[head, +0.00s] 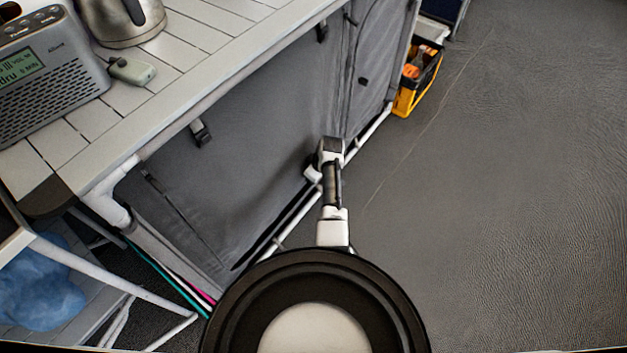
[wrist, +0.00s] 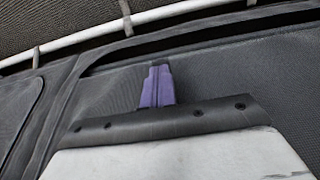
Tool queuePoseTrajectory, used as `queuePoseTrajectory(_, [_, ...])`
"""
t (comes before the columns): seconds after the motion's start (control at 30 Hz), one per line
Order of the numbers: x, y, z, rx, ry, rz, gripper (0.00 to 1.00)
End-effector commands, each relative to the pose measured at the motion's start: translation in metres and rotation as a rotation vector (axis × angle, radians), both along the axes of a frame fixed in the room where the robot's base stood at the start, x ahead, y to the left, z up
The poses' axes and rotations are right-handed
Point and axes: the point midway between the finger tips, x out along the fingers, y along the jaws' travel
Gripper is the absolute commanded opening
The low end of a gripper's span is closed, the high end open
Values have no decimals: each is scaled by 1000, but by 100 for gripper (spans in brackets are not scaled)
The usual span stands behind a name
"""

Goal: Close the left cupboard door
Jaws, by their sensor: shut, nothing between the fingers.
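The left cupboard door (head: 245,120) is a grey fabric panel under the slatted counter. It hangs roughly in line with the cupboard front; whether it is fully flush I cannot tell. In the head view my arm's end is in front of the door's lower right part, and the fingertips are hidden. In the wrist view my gripper (wrist: 157,70) shows purple fingers, shut and empty, pointing at dark grey fabric (wrist: 215,75). The fingertips are close to the fabric; contact is not clear. A dark seam or gap runs beyond them, below a white tube.
The counter (head: 185,75) holds a radio (head: 50,75), a kettle (head: 122,20) and a small grey-green object (head: 132,70). A yellow-black crate (head: 418,85) stands at the cupboard's far end. A blue bag (head: 40,285) sits at lower left. Open floor (head: 500,200) lies right.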

Motion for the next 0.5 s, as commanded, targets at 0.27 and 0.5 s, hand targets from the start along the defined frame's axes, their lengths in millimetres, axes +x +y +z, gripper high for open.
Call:
queuePoseTrajectory(0.27, [5,1,-47,1,3,1,0])
queuePoseTrajectory(0.5, [5,1,-53,0,1,1,0])
